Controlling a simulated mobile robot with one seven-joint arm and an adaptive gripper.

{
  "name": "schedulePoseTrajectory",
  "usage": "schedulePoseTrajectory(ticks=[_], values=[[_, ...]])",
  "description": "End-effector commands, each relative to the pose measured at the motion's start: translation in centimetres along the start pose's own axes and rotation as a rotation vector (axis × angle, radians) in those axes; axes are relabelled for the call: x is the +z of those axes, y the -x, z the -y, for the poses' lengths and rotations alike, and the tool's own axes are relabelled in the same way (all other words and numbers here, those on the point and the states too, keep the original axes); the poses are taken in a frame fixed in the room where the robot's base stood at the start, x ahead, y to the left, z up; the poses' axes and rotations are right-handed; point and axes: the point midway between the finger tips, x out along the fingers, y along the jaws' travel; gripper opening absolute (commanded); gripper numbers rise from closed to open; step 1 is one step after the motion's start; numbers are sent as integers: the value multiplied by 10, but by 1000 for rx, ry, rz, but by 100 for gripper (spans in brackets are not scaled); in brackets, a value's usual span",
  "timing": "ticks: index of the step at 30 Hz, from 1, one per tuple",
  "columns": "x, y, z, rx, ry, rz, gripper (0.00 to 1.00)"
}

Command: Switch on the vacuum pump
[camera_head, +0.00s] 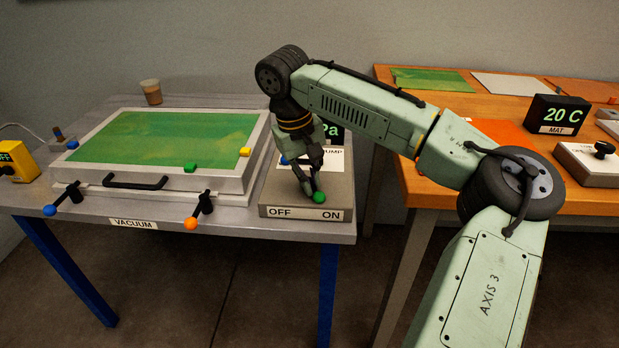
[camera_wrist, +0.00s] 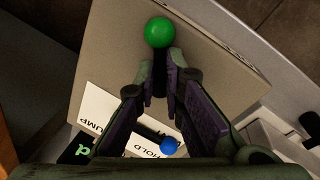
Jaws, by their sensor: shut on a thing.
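The vacuum pump unit (camera_head: 270,197) is a grey box at the right end of the grey bench, with "OFF" at the left and "ON" at the right of its front label. A green-knobbed lever (camera_head: 319,197) stands above the label, nearer "ON". My gripper (camera_head: 311,194) points down at it and is shut on the lever just below the ball. In the wrist view the green ball (camera_wrist: 159,32) sits just beyond my closed fingertips (camera_wrist: 160,82). A dark display reading "Pa" (camera_head: 334,131) is partly hidden behind my arm.
A blue knob (camera_wrist: 168,146) marked "HOLD" is on the pump unit. Left is the vacuum tray (camera_head: 250,173) with a green sheet, handle and coloured clamp knobs. A cup (camera_head: 151,91) stands behind. An orange table (camera_head: 432,187) with a mat controller (camera_head: 600,165) stands right.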

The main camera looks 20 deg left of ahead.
Motion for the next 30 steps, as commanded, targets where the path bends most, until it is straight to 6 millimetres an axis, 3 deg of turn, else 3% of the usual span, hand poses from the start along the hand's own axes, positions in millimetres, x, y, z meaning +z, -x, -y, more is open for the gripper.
schedulePoseTrajectory(ticks=[26, 27, 30], values=[[1, -2, -2, -1, 111, -19, 0], [1, -2, -2, -1, 111, -19, 11], [1, -2, -2, -1, 110, -19, 18]])
